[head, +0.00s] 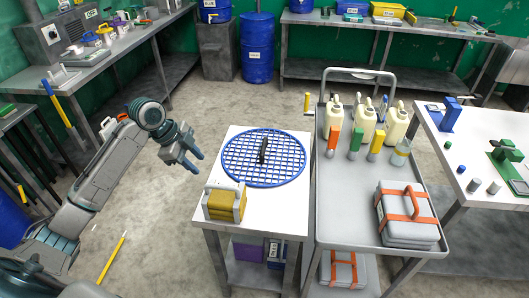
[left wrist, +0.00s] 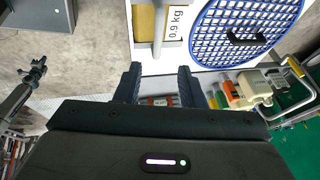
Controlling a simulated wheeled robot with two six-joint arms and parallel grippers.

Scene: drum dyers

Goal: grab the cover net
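The cover net (head: 238,166) is a round blue grid with a black upright handle (head: 263,150) at its middle. It lies flat on a white-topped table (head: 229,236) and also shows at the upper right of the left wrist view (left wrist: 209,40). My left gripper (head: 194,161) is in the air to the left of the net, beyond the table's left edge and apart from the net. Its two fingers are spread with nothing held between them; they also show in the left wrist view (left wrist: 159,84). My right gripper does not show.
A yellow block with a grey handle (head: 225,205) stands at the table's near left corner, close to the net. A grey cart (head: 335,225) with jugs, bottles and a grey case (head: 408,222) stands right of the table.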

